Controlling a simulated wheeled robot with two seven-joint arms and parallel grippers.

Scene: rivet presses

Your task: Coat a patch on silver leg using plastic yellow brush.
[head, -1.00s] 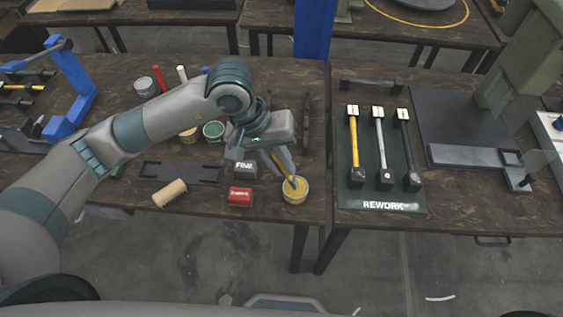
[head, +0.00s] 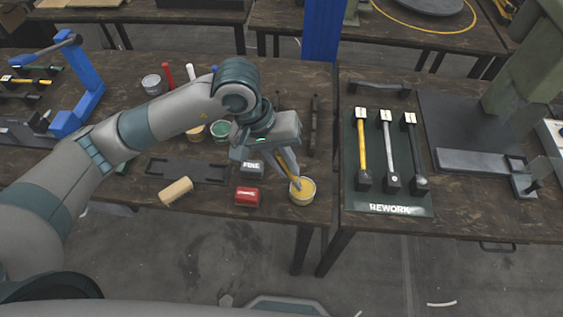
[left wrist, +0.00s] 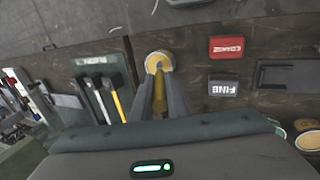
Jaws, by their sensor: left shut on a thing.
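My left gripper (head: 288,164) is shut on the plastic yellow brush (head: 293,181) above the front edge of the left table. The silver leg (head: 389,150) lies between a yellow leg (head: 361,145) and a black leg (head: 415,150) on the dark green REWORK mat (head: 390,207). My right gripper is not in view.
A FINE block (head: 252,169), a red block (head: 247,196) and a tan roller-like piece (head: 176,190) lie left of the pot. A dark tray (head: 187,170) lies behind them. A blue press (head: 82,95) stands left and a green press (head: 530,70) right. A gap separates the tables.

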